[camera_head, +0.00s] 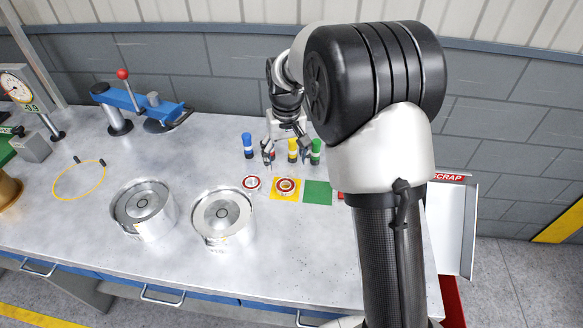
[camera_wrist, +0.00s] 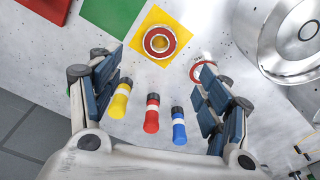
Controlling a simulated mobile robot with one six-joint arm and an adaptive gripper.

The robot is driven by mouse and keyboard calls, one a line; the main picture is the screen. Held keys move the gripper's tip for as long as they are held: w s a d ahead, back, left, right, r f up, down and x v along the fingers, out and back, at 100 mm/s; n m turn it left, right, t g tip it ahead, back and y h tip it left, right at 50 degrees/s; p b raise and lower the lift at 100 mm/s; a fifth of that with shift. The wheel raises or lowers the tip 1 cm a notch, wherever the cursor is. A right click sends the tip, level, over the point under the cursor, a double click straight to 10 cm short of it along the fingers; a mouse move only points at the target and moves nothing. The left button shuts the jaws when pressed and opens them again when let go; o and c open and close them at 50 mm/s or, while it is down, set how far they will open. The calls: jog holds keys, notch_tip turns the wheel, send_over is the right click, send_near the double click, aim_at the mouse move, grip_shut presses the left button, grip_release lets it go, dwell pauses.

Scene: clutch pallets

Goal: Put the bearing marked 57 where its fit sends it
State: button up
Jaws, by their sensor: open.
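Two small red-and-white ring-shaped bearings are in view; I cannot read a 57 on either. One bearing (camera_head: 285,186) lies on the yellow square (camera_head: 274,195); in the wrist view this bearing (camera_wrist: 159,42) is on the yellow square (camera_wrist: 143,32), ahead between my fingers. The other bearing (camera_head: 251,183) lies on bare bench left of the yellow square; in the wrist view (camera_wrist: 200,68) my right finger partly covers it. A green square (camera_head: 317,193) and a partly hidden red square (camera_head: 341,196) lie to the right. My gripper (camera_head: 286,152) is open and empty above the bench; its fingers (camera_wrist: 160,75) are spread.
Blue (camera_head: 248,146), yellow (camera_head: 292,150) and green (camera_head: 315,152) capped tubes stand behind; a red one (camera_wrist: 152,113) shows in the wrist view. Two metal housings (camera_head: 143,210) (camera_head: 223,217) stand front left. A blue lever press (camera_head: 140,103) is behind. A SCRAP tray (camera_head: 452,225) is right.

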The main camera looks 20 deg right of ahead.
jog(key=s+r+t, duration=0.1)
jog(key=s+r, duration=0.7)
jog(key=s, duration=0.3)
jog(key=s+r+t, duration=0.2)
jog(key=s+r, duration=0.5)
jog(key=s, duration=0.5)
jog(key=s+f, duration=0.2)
jog(key=s, duration=0.7)
jog(key=shift+s+t, duration=0.3)
jog(key=shift+s, duration=0.1)
